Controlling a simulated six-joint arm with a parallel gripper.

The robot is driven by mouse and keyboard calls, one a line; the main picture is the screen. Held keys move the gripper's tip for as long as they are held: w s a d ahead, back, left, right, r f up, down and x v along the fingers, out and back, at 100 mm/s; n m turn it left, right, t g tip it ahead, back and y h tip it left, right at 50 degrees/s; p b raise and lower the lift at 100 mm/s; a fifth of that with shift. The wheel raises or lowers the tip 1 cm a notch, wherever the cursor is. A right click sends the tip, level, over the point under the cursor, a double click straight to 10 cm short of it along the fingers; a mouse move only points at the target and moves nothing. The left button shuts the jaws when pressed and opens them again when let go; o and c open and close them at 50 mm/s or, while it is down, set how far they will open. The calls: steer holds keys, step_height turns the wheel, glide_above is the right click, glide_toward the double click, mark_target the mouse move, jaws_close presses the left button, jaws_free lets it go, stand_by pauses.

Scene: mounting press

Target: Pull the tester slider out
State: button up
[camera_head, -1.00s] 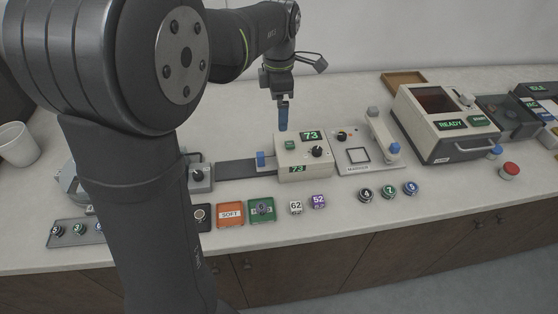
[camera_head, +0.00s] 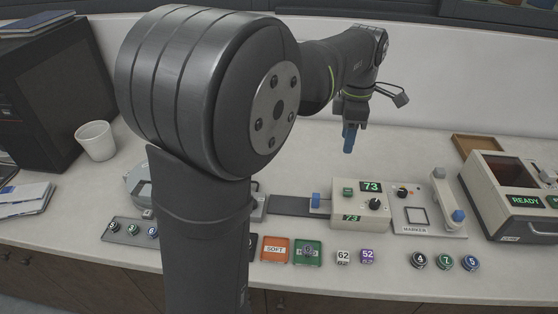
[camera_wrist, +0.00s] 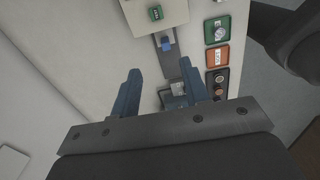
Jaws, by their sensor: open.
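The tester is a cream box (camera_head: 347,208) with green "73" displays and a black knob, on the bench in the head view. A dark flat track (camera_head: 288,206) runs from its left side. The slider's blue handle (camera_head: 315,200) stands on this track close to the box. In the wrist view the blue handle (camera_wrist: 166,43) shows above the fingertips, with the tester (camera_wrist: 157,22) at the top edge. My gripper (camera_head: 349,141) is above and behind the tester, open and empty. In the wrist view its two blue fingers (camera_wrist: 159,68) are apart, touching nothing.
Orange (camera_head: 275,250) and green (camera_head: 308,252) trays, two number cubes and several round numbered weights lie along the front. The marker station (camera_head: 415,229) with its lever stands right of the tester, then the READY press (camera_head: 500,205). Bench behind the tester is clear.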

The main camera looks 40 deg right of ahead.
mark_target(316, 195)
steer(key=w+a+f+m, duration=0.4)
steer(key=f+m, duration=0.1)
steer(key=m, duration=1.3)
step_height(316, 195, down, 17)
steer(key=shift+s+f, duration=0.15)
steer(key=shift+f, duration=0.05)
jaws_close()
